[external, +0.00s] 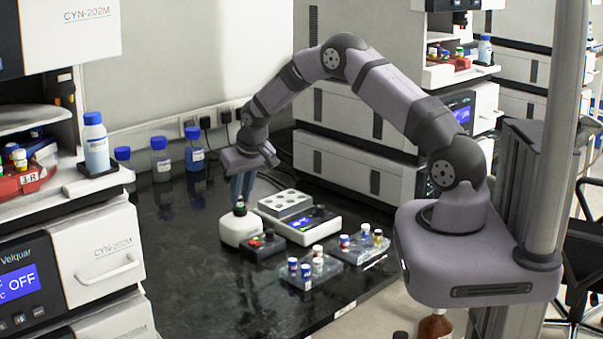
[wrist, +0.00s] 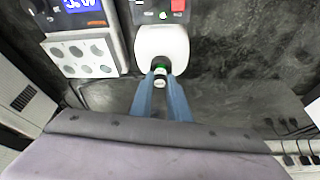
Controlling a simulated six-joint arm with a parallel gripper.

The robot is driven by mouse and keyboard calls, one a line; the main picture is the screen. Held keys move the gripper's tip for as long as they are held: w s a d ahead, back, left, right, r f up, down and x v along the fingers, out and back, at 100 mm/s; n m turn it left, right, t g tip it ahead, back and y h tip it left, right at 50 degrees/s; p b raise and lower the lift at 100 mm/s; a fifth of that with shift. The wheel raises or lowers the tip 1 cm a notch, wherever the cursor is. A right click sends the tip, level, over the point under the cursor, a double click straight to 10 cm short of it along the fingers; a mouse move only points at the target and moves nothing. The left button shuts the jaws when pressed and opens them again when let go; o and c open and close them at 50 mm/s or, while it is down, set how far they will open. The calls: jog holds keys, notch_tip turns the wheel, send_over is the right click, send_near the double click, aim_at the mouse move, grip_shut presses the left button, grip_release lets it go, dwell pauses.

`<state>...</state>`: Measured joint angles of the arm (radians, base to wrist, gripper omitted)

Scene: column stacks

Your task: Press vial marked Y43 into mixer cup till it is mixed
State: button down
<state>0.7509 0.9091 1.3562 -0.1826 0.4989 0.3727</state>
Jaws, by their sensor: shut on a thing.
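My gripper (external: 243,190) points down over the white vortex mixer (external: 236,231) on the black bench. The vial looks roughly upright. The mark Y43 is not readable.
A control box with a red button (external: 268,243) stands beside the mixer. A heater block (external: 297,212) with wells is behind it. Clear racks (external: 312,269) of capped vials stand to the right. Blue-capped bottles (external: 161,158) line the wall. The bench's front left is clear.

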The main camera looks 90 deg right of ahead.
aim_at(241, 198)
dwell(0.6)
jog(key=shift+r+p, duration=1.8)
jog(key=shift+r, duration=1.2)
